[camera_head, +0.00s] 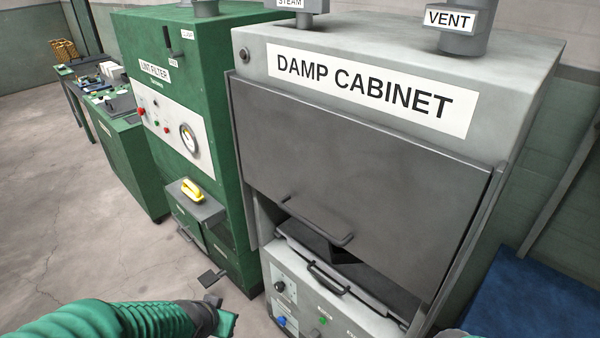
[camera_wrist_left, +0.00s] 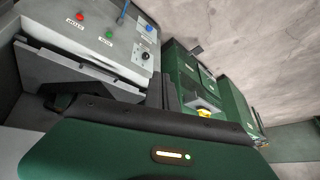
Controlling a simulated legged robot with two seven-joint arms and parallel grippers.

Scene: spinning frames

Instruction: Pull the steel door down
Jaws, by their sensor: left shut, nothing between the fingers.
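The steel door (camera_head: 355,165) is a flat grey panel on the front of the damp cabinet (camera_head: 500,60). It covers the upper front, with a dark gap showing under its lower edge. A dark bar handle (camera_head: 318,228) runs along the lower part of the door. My left gripper (camera_head: 223,318) is low at the bottom, left of the cabinet and apart from the door handle. It is shut and empty; its green housing with a lit strip fills the lower part of the left wrist view (camera_wrist_left: 170,95).
A dark tray or ledge with a second handle (camera_head: 328,279) sits below the gap. A control panel (camera_head: 310,305) with buttons is under it. The green lint filter machine (camera_head: 185,100) stands left, with a yellow-handled object (camera_head: 192,190) on its shelf. A blue surface (camera_head: 520,295) lies right.

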